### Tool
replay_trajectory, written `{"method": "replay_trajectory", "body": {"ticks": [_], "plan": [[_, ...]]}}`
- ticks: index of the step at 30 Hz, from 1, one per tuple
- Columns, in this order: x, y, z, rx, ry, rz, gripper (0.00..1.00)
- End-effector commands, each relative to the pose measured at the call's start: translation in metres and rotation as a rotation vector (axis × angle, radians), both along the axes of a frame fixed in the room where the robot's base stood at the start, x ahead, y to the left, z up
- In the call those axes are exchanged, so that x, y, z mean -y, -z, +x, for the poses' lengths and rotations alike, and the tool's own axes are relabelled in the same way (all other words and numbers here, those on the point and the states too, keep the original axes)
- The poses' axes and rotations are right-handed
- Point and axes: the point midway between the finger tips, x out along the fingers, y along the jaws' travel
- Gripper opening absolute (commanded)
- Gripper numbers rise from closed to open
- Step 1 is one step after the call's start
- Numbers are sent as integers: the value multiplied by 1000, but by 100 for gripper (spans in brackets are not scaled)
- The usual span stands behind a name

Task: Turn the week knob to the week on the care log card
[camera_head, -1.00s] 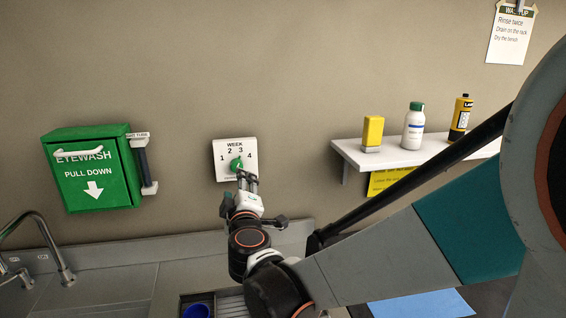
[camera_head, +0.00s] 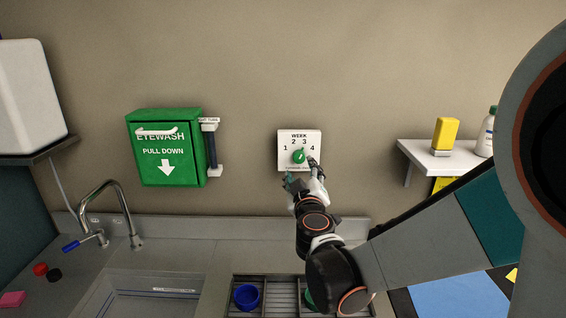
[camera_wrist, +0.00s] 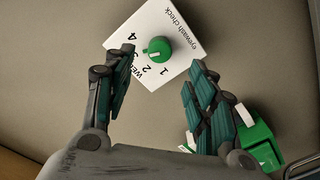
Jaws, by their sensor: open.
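The green week knob (camera_head: 299,156) sits on a white wall plate (camera_head: 284,164) marked WEEK with numbers 1 to 4. It also shows in the wrist view (camera_wrist: 157,49), where the plate reads "eyewash check". My gripper (camera_head: 301,174) is open in front of the plate's lower part. In the wrist view my gripper's fingers (camera_wrist: 160,78) are spread wide, with the knob beyond and between them, apparently untouched. The care log card cannot be made out in these views.
A green eyewash box (camera_head: 166,148) hangs left of the plate. A white shelf (camera_head: 425,155) at right holds a yellow container (camera_head: 445,134) and a white bottle (camera_head: 487,135). Below are a tap (camera_head: 107,205), a sink and a tray with a blue cup (camera_head: 246,296).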

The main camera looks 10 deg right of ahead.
Motion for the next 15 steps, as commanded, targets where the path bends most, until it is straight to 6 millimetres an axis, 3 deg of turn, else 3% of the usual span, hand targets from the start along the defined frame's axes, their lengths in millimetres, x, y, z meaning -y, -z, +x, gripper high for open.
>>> {"method": "replay_trajectory", "body": {"ticks": [6, 15], "plan": [[7, 1, 44, 0, 1, -1, 51], [13, 0, 80, 0, 0, -1, 51]]}}
